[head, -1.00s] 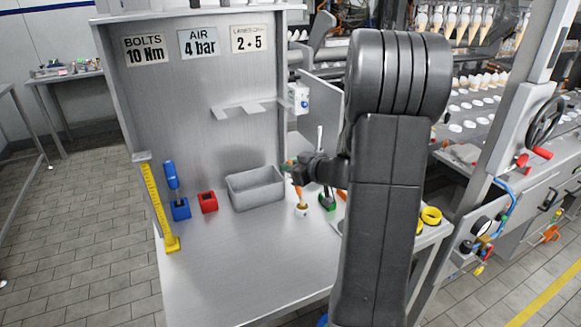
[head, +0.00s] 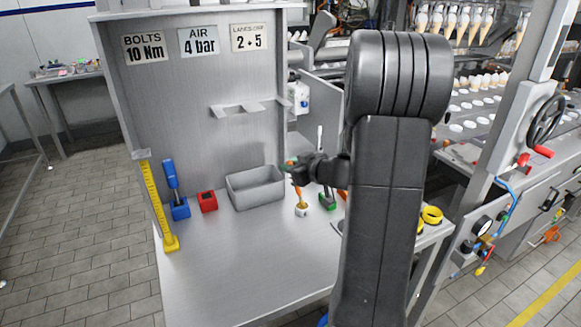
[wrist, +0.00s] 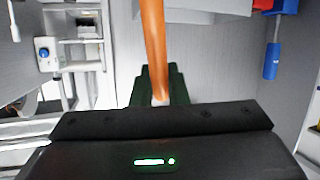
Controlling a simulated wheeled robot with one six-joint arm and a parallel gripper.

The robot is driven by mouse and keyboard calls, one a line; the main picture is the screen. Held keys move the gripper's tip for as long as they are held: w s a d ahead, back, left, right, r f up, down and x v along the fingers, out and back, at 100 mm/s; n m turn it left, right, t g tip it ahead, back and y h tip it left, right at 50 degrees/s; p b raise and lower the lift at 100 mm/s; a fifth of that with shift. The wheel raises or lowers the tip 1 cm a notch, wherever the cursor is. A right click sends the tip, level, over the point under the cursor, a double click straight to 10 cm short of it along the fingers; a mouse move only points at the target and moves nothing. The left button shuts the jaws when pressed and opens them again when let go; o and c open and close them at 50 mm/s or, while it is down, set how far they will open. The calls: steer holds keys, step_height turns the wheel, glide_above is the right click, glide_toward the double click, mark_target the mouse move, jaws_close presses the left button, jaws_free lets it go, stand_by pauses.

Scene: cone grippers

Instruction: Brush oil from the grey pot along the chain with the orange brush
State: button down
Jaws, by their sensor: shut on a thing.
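My gripper (head: 297,168) is shut on the orange brush (head: 297,190), just right of the grey bin. The brush hangs nearly upright with its lower end at the mouth of the small pale grey pot (head: 301,212) on the bench; I cannot tell how deep it reaches. In the wrist view the brush's orange handle (wrist: 153,45) runs up from between the dark fingers (wrist: 160,90). The pot is not visible there. I cannot make out the chain in either view; my arm hides part of the bench's right side.
A grey bin (head: 235,194), a red block (head: 207,201), a blue holder (head: 180,209) and a yellow upright post (head: 158,210) stand to the left. A green holder (head: 327,200) is close right of the pot. Yellow rings (head: 431,215) lie beyond my arm. The front bench is clear.

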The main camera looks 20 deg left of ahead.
steer(key=shift+r+p, duration=0.55)
steer(key=shift+r, duration=2.95)
